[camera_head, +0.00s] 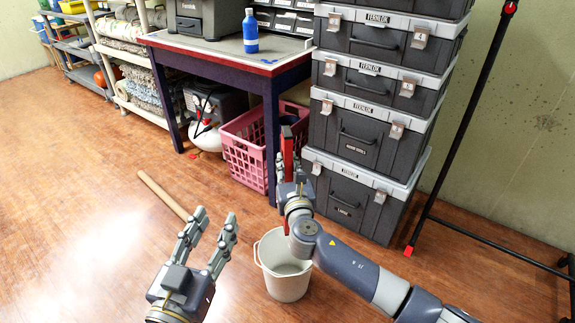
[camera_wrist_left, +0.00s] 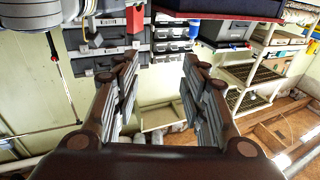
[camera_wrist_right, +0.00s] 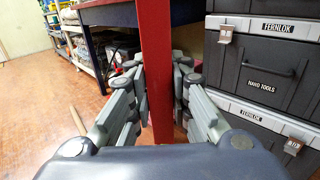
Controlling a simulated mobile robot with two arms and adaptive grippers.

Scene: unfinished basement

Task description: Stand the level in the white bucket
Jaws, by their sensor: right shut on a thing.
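The red level (camera_head: 287,148) is upright in my right gripper (camera_head: 292,178), which is shut on it. In the right wrist view the level (camera_wrist_right: 156,65) runs vertically between the fingers. The white bucket (camera_head: 283,284) stands on the floor just below the right gripper, its mouth facing up. The level's lower end shows near the bucket's back rim, partly hidden by my right wrist; I cannot tell whether it is inside or above the rim. My left gripper (camera_head: 208,226) is open and empty, left of the bucket; it is also open in the left wrist view (camera_wrist_left: 160,75).
A stack of grey tool cases (camera_head: 350,205) stands right behind the bucket. A pink crate (camera_head: 247,163) sits under the workbench (camera_head: 215,48), which holds a blue bottle (camera_head: 250,32). A wooden handle (camera_head: 162,194) lies on the floor at left. A black stand (camera_head: 460,120) is at right.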

